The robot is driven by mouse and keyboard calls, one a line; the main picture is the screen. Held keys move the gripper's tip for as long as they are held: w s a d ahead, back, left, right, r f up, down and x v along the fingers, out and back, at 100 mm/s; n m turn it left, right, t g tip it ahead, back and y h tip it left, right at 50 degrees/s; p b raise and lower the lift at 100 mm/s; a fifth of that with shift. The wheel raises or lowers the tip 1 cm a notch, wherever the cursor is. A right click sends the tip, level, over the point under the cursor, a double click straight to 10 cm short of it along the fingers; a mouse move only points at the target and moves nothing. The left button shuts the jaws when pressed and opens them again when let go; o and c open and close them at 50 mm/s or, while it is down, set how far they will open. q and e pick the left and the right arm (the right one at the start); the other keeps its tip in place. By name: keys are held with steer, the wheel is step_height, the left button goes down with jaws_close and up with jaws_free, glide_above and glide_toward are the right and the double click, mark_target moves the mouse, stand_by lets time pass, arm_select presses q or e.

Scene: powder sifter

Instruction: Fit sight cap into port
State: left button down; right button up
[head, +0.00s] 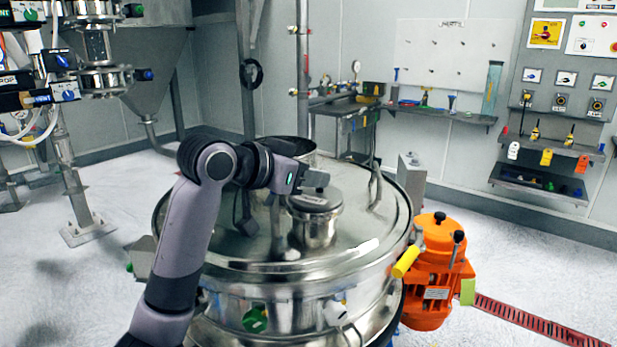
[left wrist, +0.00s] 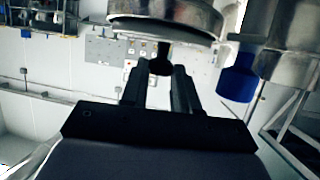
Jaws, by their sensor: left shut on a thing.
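My left gripper (head: 316,181) is over the sifter lid, at the top of a short steel port (head: 313,233). A round, dark grey cap (head: 313,202) lies level over the port's mouth, just below the fingers. In the left wrist view, the left gripper (left wrist: 163,72) is shut on a black knob (left wrist: 160,62) that joins the round metal cap (left wrist: 165,27). The cap lines up with the port, but I cannot tell whether it is fully seated or slightly raised. My right gripper is not in view.
The round steel sifter lid (head: 355,240) spreads around the port. An orange motor (head: 437,275) with a yellow handle stands at its right. A steel hopper (head: 143,85) is at the back left. A wall shelf (head: 545,185) is at the right.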

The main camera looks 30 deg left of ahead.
arm_select(q)
steer(key=shift+f, duration=0.3)
steer(key=shift+f, duration=0.1)
steer(key=c, duration=1.1)
jaws_free()
steer(key=b+v, duration=0.1)
steer(key=v, duration=1.1)
steer(key=shift+s, duration=0.1)
